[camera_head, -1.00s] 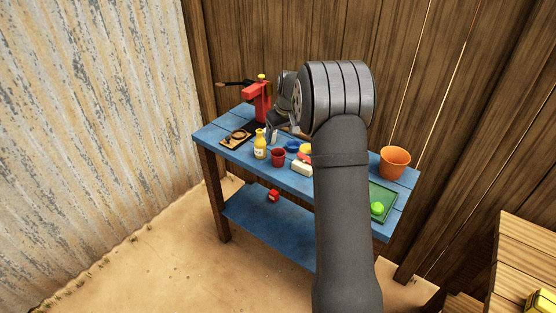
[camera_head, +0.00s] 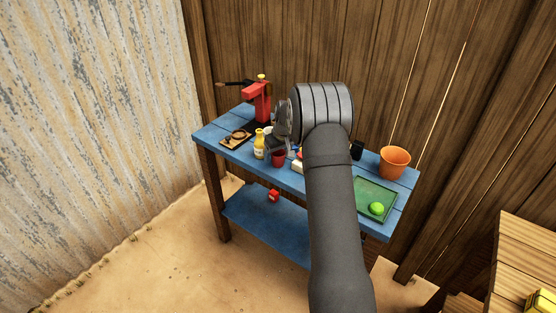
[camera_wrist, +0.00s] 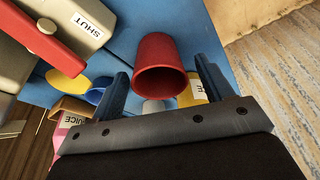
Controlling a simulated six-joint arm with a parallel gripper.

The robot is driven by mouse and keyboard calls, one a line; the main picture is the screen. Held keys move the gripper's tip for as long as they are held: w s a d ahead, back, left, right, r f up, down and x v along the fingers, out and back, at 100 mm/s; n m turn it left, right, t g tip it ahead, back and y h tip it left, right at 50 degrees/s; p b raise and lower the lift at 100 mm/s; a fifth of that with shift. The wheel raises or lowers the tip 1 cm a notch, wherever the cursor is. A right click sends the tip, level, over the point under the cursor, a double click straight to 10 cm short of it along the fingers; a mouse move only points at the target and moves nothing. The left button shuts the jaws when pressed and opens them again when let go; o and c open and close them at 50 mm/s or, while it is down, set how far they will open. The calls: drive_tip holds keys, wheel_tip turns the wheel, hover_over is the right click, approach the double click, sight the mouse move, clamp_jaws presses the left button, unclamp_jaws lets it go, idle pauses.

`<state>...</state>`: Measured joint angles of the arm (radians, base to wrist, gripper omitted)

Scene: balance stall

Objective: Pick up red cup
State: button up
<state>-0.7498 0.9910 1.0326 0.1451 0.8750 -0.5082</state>
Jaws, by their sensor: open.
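The red cup (camera_head: 278,160) stands on the blue table near its front edge, partly covered by my gripper in the head view. In the wrist view the red cup (camera_wrist: 160,62) lies ahead between my two fingers, its rim toward the camera. My gripper (camera_wrist: 162,78) is open, with one dark finger on each side of the cup. I cannot tell whether either finger touches it. In the head view my gripper (camera_head: 276,145) is just above the cup, and its fingers are hard to make out.
A yellow bottle (camera_head: 259,145) stands close left of the cup; it is behind my right finger in the wrist view. A beige box marked SHUT (camera_wrist: 85,22) and a blue item (camera_wrist: 97,90) are left there. A green tray (camera_head: 362,196) and orange bucket (camera_head: 394,162) stand right.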

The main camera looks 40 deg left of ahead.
drive_tip(key=c, duration=1)
drive_tip(key=shift+c, duration=0.2)
drive_tip(key=shift+r, duration=0.1)
